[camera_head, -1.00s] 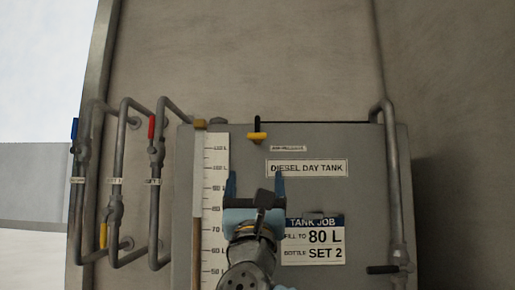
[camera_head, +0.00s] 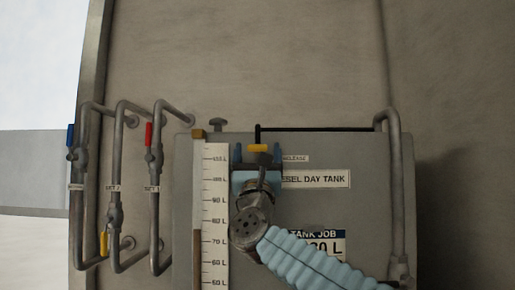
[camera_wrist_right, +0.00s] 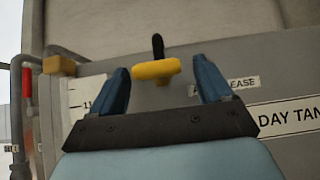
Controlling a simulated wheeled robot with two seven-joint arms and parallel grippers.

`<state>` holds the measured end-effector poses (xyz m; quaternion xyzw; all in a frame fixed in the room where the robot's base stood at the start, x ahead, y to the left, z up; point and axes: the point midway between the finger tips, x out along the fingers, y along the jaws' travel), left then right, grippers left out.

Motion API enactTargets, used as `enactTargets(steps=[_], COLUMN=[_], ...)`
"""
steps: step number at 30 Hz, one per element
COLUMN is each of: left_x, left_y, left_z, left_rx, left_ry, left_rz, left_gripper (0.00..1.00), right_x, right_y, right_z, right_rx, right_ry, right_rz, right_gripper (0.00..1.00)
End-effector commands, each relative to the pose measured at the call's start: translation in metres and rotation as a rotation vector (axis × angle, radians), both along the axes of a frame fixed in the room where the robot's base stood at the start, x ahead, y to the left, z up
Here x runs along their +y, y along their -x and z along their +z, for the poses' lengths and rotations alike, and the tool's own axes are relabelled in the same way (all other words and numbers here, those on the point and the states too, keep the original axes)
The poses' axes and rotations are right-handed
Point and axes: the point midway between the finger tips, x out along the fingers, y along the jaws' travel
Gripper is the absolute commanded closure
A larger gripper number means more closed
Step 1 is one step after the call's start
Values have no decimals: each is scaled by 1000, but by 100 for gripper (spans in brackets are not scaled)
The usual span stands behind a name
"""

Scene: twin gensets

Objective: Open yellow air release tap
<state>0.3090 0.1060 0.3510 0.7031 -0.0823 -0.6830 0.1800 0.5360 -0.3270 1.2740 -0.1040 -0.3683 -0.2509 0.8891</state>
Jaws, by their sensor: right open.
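The yellow air release tap (camera_head: 257,148) sits at the top edge of the grey diesel day tank (camera_head: 370,220), below a short black stem. In the right wrist view the yellow tap (camera_wrist_right: 156,69) lies between and just beyond the fingertips. My right gripper (camera_head: 257,152) is open, with one blue finger on each side of the tap. I see no contact between the fingers and the tap in the wrist view (camera_wrist_right: 158,72). The gripper hides part of the air release label. My left gripper is not in view.
A white level scale (camera_head: 214,215) stands left of my right gripper. Pipes with a red-handled valve (camera_head: 149,134), a blue handle (camera_head: 70,135) and a yellow handle (camera_head: 104,243) run at the left. Another pipe (camera_head: 395,190) runs down the tank's right side.

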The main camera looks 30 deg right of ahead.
Motion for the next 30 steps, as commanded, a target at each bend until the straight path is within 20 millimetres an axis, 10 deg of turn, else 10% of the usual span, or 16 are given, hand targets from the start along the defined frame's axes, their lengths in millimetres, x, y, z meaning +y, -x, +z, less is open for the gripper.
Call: enactTargets(steps=[6, 21, 30], left_x=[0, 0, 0], left_y=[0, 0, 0], left_z=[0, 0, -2], left_rx=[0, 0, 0], left_ry=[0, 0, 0], left_rz=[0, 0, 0], left_gripper=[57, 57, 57], right_x=[0, 0, 1], right_y=[0, 2, 3], right_z=[-1, 1, 3], right_rx=[0, -5, -5], right_ry=[0, 0, 7], right_rz=[0, -1, -1], right_gripper=[22, 99, 100])
